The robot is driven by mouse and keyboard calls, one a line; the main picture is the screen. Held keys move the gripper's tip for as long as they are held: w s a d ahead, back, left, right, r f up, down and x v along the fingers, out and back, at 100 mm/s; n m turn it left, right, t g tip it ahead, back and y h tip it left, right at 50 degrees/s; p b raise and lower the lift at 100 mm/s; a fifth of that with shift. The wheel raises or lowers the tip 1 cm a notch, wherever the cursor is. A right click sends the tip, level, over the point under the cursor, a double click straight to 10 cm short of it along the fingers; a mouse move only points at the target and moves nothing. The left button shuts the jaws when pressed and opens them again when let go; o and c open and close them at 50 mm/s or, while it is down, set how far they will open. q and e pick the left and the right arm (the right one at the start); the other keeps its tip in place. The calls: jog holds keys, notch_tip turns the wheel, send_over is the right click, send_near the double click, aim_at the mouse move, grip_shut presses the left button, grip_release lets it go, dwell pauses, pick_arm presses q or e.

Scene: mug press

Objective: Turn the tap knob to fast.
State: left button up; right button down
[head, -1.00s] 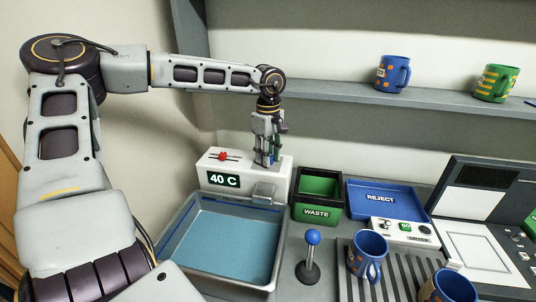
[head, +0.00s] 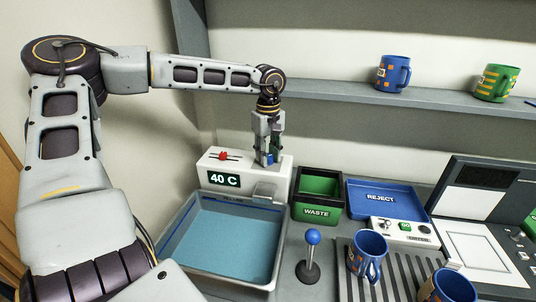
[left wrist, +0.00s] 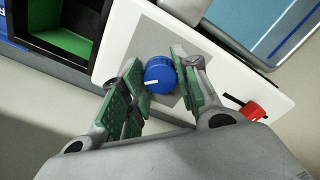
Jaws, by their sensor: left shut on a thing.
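The tap knob (left wrist: 160,74) is blue with a white pointer mark, on a grey plate atop the white tap housing (head: 245,181). My left gripper (head: 268,160) is upright over the right part of the housing. In the left wrist view my left gripper (left wrist: 157,80) has its green finger pads on both sides of the knob, shut on it. The pointer mark faces the left of that view. No speed labels can be read. My right gripper is not in view.
A red slider (head: 224,156) sits on the housing's top, above a "40 C" display (head: 223,179). A basin (head: 163,242) of blue water stands in front. A green waste bin (head: 318,212) stands close right of the housing. A blue-topped lever (head: 312,238) stands nearer.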

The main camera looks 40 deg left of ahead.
pick_arm(q)
jog(key=o, duration=1)
jog(key=shift+r, duration=6)
jog(key=shift+r+p, duration=4.5)
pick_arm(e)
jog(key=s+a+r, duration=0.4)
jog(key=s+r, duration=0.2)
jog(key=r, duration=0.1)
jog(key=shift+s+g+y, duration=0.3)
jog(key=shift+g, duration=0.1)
pick_arm(q)
jog(key=shift+r, duration=0.2)
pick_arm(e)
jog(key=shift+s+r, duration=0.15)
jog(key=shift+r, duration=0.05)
